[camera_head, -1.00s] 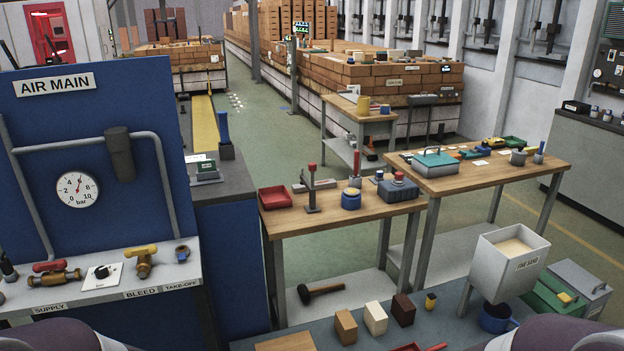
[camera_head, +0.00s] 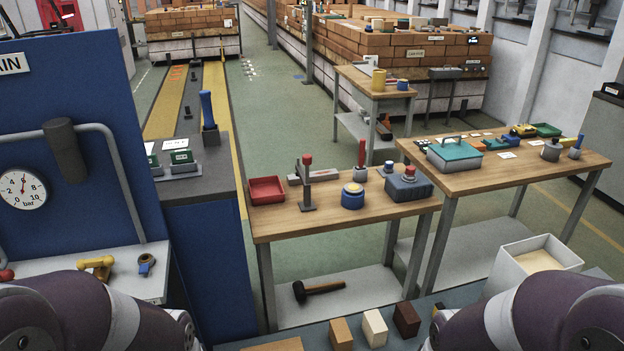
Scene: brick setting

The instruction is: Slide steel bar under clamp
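A pale grey bar (camera_head: 325,175), which looks like the steel bar, lies flat on the near wooden table (camera_head: 285,222). An upright clamp-like post (camera_head: 307,190) with a red knob stands at it and hides part of its middle. I cannot tell whether the bar is under the clamp or behind it. My two arms show only as purple and grey links at the lower left and lower right corners. Neither gripper is in view.
A red tray (camera_head: 266,190) sits left of the post. A blue round pot (camera_head: 352,196) and a grey-blue box with a red button (camera_head: 408,186) stand to its right. A blue panel (camera_head: 75,165) rises at left. The tabletop's front strip is clear.

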